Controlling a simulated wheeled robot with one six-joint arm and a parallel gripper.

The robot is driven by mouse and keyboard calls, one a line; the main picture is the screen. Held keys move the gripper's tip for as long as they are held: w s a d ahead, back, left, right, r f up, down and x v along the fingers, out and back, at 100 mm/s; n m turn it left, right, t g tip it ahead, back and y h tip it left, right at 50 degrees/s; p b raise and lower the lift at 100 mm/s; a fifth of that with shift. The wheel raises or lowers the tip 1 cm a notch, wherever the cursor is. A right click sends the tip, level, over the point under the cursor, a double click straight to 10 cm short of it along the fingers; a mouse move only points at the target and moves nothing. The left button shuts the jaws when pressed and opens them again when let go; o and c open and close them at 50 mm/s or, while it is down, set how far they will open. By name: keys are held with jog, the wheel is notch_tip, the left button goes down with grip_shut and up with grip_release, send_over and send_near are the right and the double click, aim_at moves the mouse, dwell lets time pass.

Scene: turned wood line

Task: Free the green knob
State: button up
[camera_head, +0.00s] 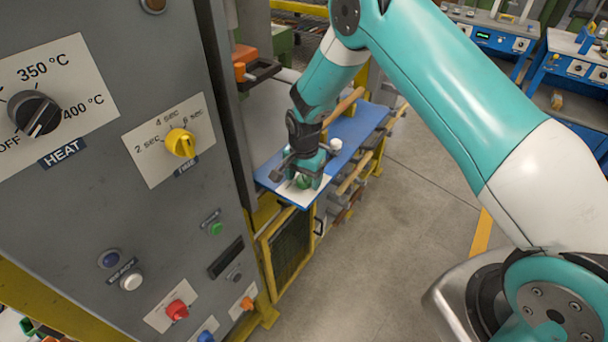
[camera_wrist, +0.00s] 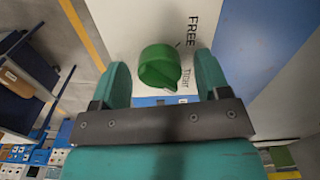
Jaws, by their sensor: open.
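The green knob (camera_wrist: 160,66) sits on a white plate (camera_wrist: 125,30) with the printed words "FREE" and "TIGHT" beside it. In the wrist view the knob lies between the tips of my gripper's two teal fingers (camera_wrist: 160,82), with a gap on each side. The fingers are open and hold nothing. In the head view my gripper (camera_head: 304,176) points down over the near end of a blue panel (camera_head: 350,130). The green knob (camera_head: 303,182) shows only partly there, between the fingers.
A white knob (camera_head: 336,144) and a wooden piece (camera_head: 343,106) are on the blue panel near my gripper. A grey control cabinet (camera_head: 90,200) with knobs and buttons stands at left. Blue workbenches (camera_head: 570,75) stand at the back right. The floor (camera_head: 410,200) between is clear.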

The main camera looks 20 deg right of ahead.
jog(key=c, duration=0.9)
jog(key=shift+n+b, duration=0.35)
jog(key=shift+n, duration=0.05)
jog(key=n+b, duration=0.2)
jog(key=n, duration=0.1)
jog(key=shift+f, duration=0.15)
jog(key=n+b, duration=0.2)
jog(key=n, duration=0.3)
jog(key=n+b, duration=0.1)
jog(key=n, duration=0.4)
jog(key=shift+b, duration=0.35)
jog(key=n+b, duration=0.1)
jog(key=n, duration=0.3)
jog(key=shift+r, duration=0.2)
